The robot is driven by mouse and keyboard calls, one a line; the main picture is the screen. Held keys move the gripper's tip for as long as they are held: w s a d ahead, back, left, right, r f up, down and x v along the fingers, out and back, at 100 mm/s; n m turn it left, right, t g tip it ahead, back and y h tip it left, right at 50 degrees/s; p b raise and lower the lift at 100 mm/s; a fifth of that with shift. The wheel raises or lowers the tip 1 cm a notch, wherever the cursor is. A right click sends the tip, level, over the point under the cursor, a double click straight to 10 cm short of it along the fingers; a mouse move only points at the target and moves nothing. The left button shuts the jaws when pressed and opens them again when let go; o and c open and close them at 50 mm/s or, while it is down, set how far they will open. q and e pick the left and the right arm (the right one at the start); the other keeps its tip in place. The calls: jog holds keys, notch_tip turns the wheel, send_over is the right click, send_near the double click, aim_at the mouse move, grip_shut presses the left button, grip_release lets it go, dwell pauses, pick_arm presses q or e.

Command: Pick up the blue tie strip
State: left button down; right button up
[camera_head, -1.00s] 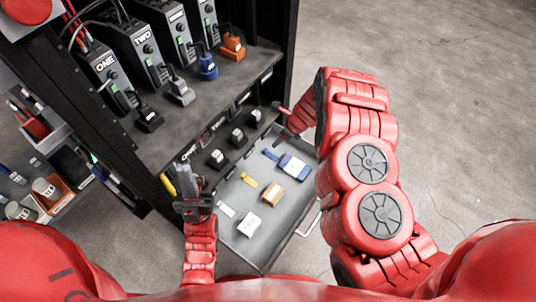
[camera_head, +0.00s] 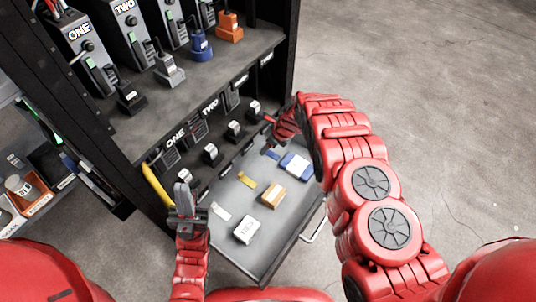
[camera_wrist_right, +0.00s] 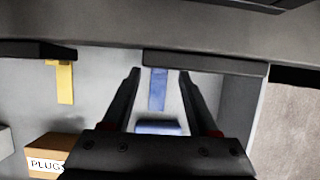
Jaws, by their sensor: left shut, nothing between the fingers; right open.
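The blue tie strip (camera_head: 272,154) lies in the open grey drawer (camera_head: 232,228), at its far end beside a blue-and-white box (camera_head: 297,165). In the right wrist view the strip (camera_wrist_right: 158,88) shows in the gap between my right fingers, its top end against a dark bar. My right gripper (camera_wrist_right: 160,74) is open and empty; I cannot tell how far its tips are from the strip. In the head view the right gripper (camera_head: 269,131) is small, just above the strip. My left gripper (camera_head: 184,192) is shut and empty, at the drawer's near left corner.
A yellow strip (camera_head: 247,180) and an orange box (camera_head: 272,195) lie mid-drawer, a white strip (camera_head: 221,211) and white box (camera_head: 246,229) nearer. The cabinet shelf (camera_head: 190,85) with several plugs overhangs behind. Open floor lies to the right.

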jog(key=shift+w+a+f, duration=0.1)
jog(key=shift+a+f, duration=0.05)
jog(key=shift+f, duration=0.55)
jog(key=shift+r, duration=0.1)
jog(key=shift+c, duration=0.3)
grip_shut()
jog(key=shift+r, duration=0.1)
